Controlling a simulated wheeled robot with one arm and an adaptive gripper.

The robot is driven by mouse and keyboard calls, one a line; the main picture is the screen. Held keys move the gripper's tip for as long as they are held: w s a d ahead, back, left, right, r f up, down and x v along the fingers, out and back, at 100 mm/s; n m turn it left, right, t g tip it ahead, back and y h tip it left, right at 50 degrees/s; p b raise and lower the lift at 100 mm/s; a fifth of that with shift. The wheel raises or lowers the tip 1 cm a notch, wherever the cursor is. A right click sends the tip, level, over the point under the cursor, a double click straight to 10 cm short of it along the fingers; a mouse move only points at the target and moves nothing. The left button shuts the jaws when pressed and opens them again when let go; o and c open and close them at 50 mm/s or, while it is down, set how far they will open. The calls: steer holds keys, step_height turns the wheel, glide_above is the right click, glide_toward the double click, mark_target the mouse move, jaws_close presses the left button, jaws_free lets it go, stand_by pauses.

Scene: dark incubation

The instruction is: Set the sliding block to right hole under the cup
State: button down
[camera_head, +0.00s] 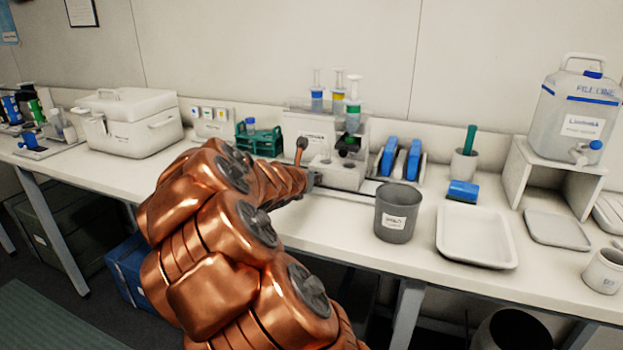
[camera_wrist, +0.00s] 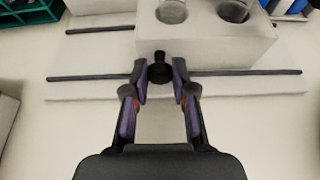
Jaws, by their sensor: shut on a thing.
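The sliding block (camera_wrist: 205,48) is a pale block with two round openings in its top, a left hole (camera_wrist: 172,12) and a right hole (camera_wrist: 235,11). It sits across a thin dark rail (camera_wrist: 90,77). My gripper (camera_wrist: 160,72) is shut on the small black knob (camera_wrist: 160,74) on the block's front face. In the head view the block (camera_head: 343,178) stands at the front of a white device (camera_head: 312,127), with my gripper (camera_head: 310,181) at its left front. A dark holder (camera_head: 348,144) hangs above the block; which hole is under it I cannot tell.
Syringes with coloured contents (camera_head: 353,110) stand at the device. A green rack (camera_head: 258,140) is to the left. A grey bin (camera_head: 397,213) and a white tray (camera_head: 476,236) stand to the right. Bare bench lies in front of the rail.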

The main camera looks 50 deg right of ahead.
steer(key=c, duration=0.9)
jaws_free()
steer(key=shift+c, duration=0.2)
steer(key=v, duration=1.2)
